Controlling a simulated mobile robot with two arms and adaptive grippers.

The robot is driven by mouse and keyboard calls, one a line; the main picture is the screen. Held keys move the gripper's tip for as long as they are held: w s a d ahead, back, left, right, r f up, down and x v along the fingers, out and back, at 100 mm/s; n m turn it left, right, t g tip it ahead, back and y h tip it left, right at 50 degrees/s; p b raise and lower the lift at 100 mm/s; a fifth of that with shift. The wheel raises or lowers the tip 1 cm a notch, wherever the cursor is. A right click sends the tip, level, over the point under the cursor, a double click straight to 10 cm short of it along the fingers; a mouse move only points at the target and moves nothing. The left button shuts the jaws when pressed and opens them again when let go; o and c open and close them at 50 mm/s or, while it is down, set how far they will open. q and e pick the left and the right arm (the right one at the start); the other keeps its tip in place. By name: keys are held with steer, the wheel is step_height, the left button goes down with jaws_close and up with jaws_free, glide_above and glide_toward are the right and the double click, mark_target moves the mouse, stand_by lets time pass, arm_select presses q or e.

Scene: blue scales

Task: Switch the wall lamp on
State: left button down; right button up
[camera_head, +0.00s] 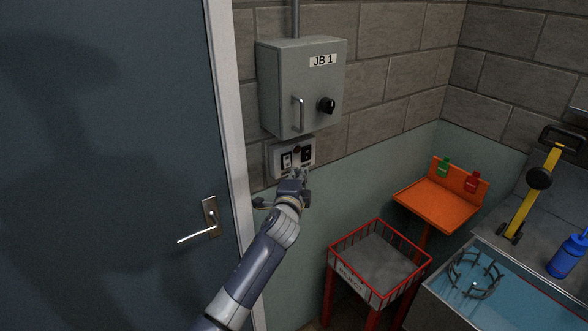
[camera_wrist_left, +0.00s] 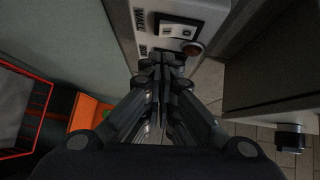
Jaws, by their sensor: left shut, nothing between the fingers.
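A pale switch plate (camera_head: 278,165) is on the wall under the grey junction box. It carries a light rocker switch (camera_head: 286,160) on the left, a dark switch (camera_head: 307,154) on the right and a small round brown part between them. My left gripper (camera_head: 300,174) is shut and empty, just below the plate. In the left wrist view the shut fingertips (camera_wrist_left: 162,62) are close to the plate (camera_wrist_left: 145,12), near a rocker (camera_wrist_left: 176,30) and the round brown part (camera_wrist_left: 193,48). I cannot tell whether they touch. No lamp is in view. My right gripper is not in view.
The grey box (camera_head: 285,75) marked JB 1, with a handle and black knob, juts out above the plate. A blue-grey door (camera_head: 110,120) is at left. A red-framed bin (camera_head: 345,283), an orange stand (camera_head: 440,203) and a sink (camera_head: 515,280) are at lower right.

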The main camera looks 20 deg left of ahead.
mark_target(296, 161)
arm_select(q)
steer(key=shift+w+a+f, duration=0.1)
steer(key=shift+w+a, duration=0.55)
steer(key=shift+a, duration=0.3)
steer(key=shift+w+a+f+m+t+b, duration=0.15)
steer(key=shift+w+a+m+t+b, duration=0.15)
steer(key=shift+b, duration=0.7)
steer(key=shift+s, duration=0.1)
